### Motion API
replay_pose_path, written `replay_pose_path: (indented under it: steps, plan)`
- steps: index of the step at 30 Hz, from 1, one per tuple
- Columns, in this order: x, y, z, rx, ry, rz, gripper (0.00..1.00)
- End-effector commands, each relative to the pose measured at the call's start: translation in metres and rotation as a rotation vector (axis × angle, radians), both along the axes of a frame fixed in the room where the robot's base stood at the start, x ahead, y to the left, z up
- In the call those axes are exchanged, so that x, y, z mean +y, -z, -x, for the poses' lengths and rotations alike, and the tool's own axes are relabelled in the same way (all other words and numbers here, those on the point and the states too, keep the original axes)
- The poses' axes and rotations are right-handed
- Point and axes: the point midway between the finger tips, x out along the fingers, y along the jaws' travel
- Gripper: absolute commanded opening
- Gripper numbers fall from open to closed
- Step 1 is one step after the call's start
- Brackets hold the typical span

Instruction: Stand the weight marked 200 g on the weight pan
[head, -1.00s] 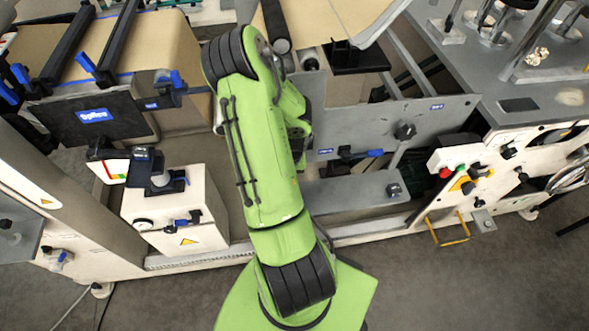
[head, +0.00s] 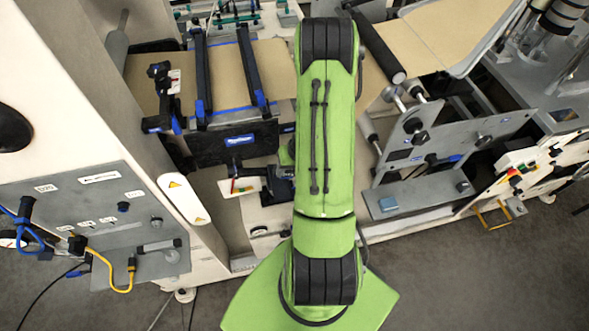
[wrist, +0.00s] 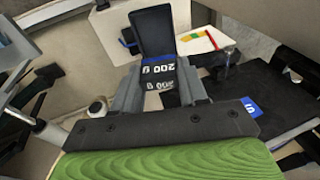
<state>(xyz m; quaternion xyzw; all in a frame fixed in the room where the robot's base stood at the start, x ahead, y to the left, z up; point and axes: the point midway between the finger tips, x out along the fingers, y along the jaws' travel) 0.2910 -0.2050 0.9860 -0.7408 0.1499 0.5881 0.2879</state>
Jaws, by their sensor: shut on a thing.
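In the wrist view, the 200 g weight (wrist: 160,71) is a dark block with white "200 g" markings that read upside down. My gripper (wrist: 160,88) is shut on it, with a grey finger on each side. A black flat piece (wrist: 152,30) extends just beyond the markings; I cannot tell whether it is part of the weight or a separate thing behind it. In the head view, my green arm covers the gripper and the weight. I cannot make out the weight pan with certainty in either view.
A white card with coloured bands (head: 243,187) is beside my arm, and shows in the wrist view (wrist: 200,42). A black splice table (head: 235,143) stands behind it. A grey panel with cables (head: 110,215) is at the left. Grey floor is free at lower right.

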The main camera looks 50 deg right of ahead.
Motion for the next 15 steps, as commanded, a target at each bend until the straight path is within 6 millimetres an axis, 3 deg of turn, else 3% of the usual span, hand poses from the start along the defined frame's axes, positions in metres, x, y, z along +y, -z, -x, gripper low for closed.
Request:
replay_pose_path:
  steps: [5,15]
  plan:
    - [0.001,0.005,-0.001,0.0,-0.001,-0.001,0.05]
    - [0.007,0.035,-0.004,0.0,-0.002,-0.002,0.05]
